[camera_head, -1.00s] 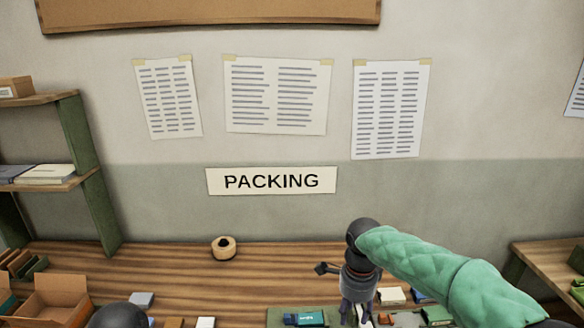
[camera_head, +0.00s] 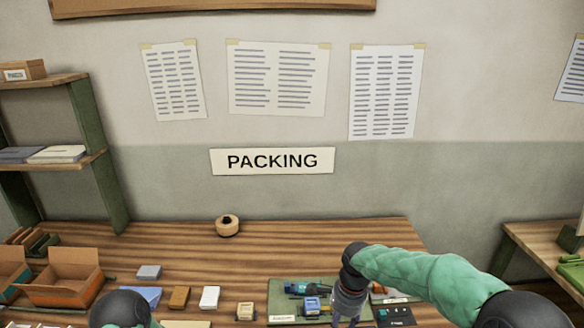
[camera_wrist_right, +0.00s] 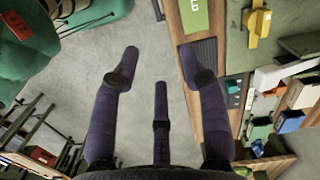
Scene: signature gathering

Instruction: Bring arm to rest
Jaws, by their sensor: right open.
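My right arm in its green sleeve comes in from the right in the head view. Its dark wrist hangs down over the right part of the wooden table (camera_head: 190,250), and the fingertips are below the picture. In the right wrist view my right gripper (camera_wrist_right: 155,75) shows its dark fingers spread apart with nothing between them. Grey floor lies behind the fingers, with the table edge at the right. Of my left arm only a dark round joint and a bit of green sleeve show at the bottom of the head view; its gripper is out of view.
A green mat (camera_head: 275,300) with small items lies beside my right wrist. An open cardboard box (camera_head: 65,285) stands at the left, and a tape roll (camera_head: 228,227) at the back. Several small boxes lie between. A shelf (camera_head: 100,160) stands at the left.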

